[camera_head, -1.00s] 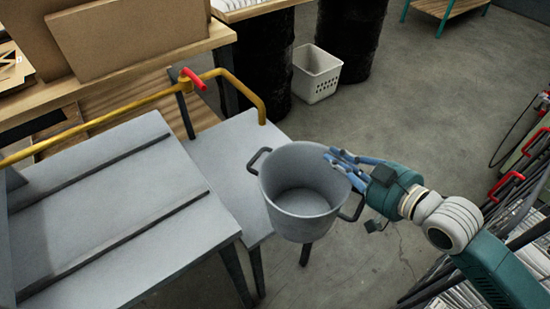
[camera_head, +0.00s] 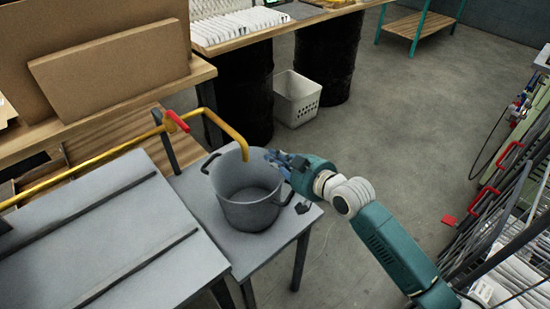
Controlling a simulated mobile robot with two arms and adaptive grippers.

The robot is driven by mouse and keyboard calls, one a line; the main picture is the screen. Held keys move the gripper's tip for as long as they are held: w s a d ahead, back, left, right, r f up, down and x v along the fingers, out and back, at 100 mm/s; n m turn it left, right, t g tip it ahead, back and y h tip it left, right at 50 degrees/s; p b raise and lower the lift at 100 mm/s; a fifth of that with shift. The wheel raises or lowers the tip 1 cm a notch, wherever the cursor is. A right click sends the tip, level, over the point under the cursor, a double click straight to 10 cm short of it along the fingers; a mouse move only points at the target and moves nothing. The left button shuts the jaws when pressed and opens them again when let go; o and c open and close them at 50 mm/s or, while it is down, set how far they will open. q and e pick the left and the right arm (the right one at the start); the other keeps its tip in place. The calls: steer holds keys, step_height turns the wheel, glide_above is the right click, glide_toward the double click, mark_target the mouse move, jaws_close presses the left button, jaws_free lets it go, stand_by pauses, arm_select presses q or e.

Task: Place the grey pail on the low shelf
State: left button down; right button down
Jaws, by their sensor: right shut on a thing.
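The grey pail (camera_head: 247,205) is upright and empty, with a dark handle on each side. It shows over the low grey shelf (camera_head: 252,258) beside the larger grey table; I cannot tell whether its base touches the surface. My right gripper (camera_head: 277,160) is shut on the pail's rim at its right side, with the arm reaching in from the lower right. My left gripper is not in view.
A yellow rail (camera_head: 115,153) with a red lever (camera_head: 178,121) runs just behind and left of the pail. The grey ribbed table (camera_head: 110,240) adjoins at left. A white basket (camera_head: 297,98) and dark drums stand behind.

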steer(key=shift+f, duration=0.35)
steer(key=c, duration=1.8)
jaws_free()
steer(key=shift+c, duration=0.2)
steer(key=v, duration=1.2)
steer(key=shift+b, duration=0.45)
